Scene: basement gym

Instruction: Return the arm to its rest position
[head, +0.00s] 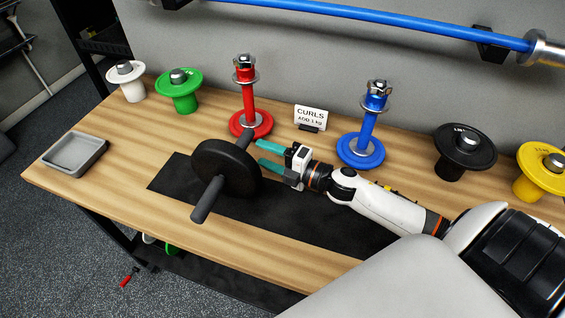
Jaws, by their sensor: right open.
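My right gripper (264,154) reaches in from the right, low over the black mat (310,213) on the wooden bench. Its teal fingers are apart, with nothing seen between them. They point left at a black wheel-like weight plate with a handle through it (225,170), which stands on the mat. The fingertips are close to the plate's right side; I cannot tell whether they touch it. My right arm (385,205) stretches across the right half of the bench. My left gripper is not in view.
White, green, black (463,148) and yellow plates line the back. A grey tray (75,153) sits at left. A blue bar (400,28) hangs on the wall.

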